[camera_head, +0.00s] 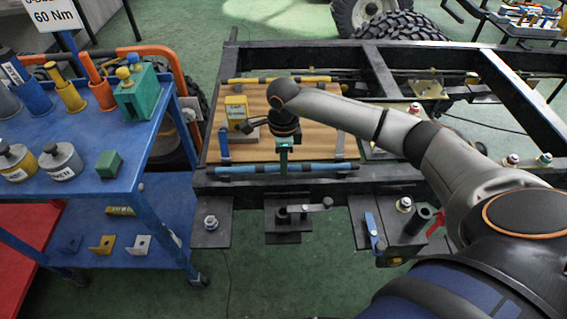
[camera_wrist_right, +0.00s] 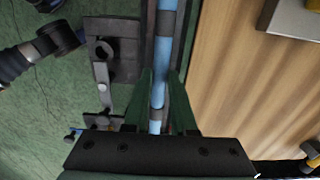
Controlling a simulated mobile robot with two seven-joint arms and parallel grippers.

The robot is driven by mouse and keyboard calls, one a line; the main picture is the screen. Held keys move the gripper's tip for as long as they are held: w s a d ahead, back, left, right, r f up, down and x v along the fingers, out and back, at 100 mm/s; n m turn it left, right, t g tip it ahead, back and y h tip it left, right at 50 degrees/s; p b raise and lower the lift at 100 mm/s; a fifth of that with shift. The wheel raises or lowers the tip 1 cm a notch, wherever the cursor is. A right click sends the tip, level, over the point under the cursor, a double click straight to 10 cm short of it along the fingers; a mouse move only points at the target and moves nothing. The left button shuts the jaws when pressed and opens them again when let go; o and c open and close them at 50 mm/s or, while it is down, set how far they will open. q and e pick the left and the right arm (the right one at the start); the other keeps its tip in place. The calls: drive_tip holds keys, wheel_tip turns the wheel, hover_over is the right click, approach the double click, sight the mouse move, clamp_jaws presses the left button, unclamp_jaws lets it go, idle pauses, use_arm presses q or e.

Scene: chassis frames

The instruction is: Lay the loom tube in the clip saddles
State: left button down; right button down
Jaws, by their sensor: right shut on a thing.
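The loom tube (camera_head: 245,169) is blue with dark bands and lies lengthwise along the front rail of the black chassis frame, at the near edge of the wooden board. My right gripper (camera_head: 284,165) is shut on it near its middle, reaching down from above. In the right wrist view the tube (camera_wrist_right: 164,55) runs between the green fingers (camera_wrist_right: 160,95) of this gripper. The clip saddles are not clearly distinguishable from the dark bands, so I cannot tell whether the tube is seated. My left gripper cannot be made out in either view.
A wooden board (camera_head: 310,120) lies inside the frame, with a yellow box (camera_head: 236,108) on it. A yellow banded tube (camera_head: 250,81) runs along the far side. Bracket plates (camera_head: 283,222) stick out in front. A blue cart (camera_head: 85,178) stands at left.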

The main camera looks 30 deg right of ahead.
drive_tip(key=shift+f, duration=0.2)
drive_tip(key=shift+f, duration=0.15)
drive_tip(key=c, duration=0.7)
unclamp_jaws()
